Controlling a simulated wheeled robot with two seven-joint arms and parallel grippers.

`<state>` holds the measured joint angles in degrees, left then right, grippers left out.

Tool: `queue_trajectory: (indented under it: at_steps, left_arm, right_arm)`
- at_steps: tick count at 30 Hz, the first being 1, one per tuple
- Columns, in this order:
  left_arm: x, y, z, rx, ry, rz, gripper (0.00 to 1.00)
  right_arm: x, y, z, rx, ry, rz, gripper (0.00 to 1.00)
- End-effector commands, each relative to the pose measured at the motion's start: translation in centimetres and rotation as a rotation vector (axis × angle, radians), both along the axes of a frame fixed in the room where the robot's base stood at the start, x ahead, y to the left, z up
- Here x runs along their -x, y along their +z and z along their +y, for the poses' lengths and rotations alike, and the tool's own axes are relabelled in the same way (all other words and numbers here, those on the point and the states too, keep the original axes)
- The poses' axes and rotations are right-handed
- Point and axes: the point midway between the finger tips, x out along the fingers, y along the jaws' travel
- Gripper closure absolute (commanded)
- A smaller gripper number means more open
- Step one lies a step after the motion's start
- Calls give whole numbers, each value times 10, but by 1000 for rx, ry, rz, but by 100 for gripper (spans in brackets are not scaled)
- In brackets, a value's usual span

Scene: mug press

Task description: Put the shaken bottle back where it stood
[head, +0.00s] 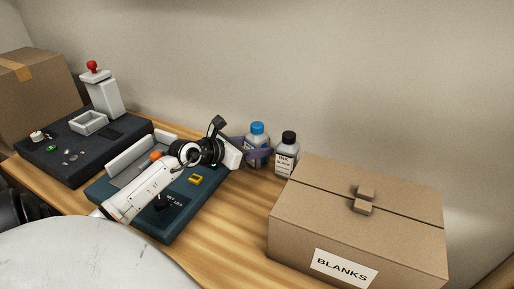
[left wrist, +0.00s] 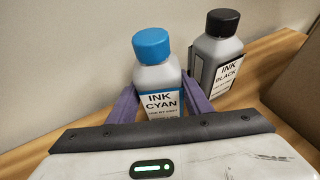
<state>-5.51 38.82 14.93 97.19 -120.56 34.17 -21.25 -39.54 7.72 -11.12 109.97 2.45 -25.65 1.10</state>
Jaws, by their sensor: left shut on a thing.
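The cyan ink bottle (head: 257,143), clear-grey with a blue cap, stands upright at the back of the bench by the wall. It also shows in the left wrist view (left wrist: 155,75), labelled INK CYAN. My left gripper (head: 255,150) reaches it from the left, its purple fingers on both sides of the bottle, shut on it. The bottle's lower part is hidden, so I cannot tell whether its base touches the bench. The black ink bottle (head: 287,155) with a black cap stands just right of it, upright and apart. My right gripper is not in view.
A closed cardboard box marked BLANKS (head: 345,262) fills the front right, close to the black bottle. A teal device (head: 170,222) lies under my left arm. A dark press base (head: 70,160) with a red-knobbed lever is at left, beside another carton (head: 38,82).

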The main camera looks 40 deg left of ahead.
Motion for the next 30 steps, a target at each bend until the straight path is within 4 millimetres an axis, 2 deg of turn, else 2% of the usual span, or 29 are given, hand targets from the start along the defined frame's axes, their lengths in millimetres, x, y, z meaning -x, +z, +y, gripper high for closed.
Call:
queue_trajectory:
  at_steps: [10,11,14,24,30]
  left_arm:
    - [-1,-1,1,-3,1,-8,97]
    - [0,-4,0,-2,-1,-3,53]
    - [0,-3,0,-2,-1,-3,36]
    - [0,0,0,-2,0,-3,36]
    - [21,7,2,-3,-1,0,36]
  right_arm:
    - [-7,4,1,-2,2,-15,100]
    - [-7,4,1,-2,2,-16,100]
    - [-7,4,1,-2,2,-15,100]
    - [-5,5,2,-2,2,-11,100]
    - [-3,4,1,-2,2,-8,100]
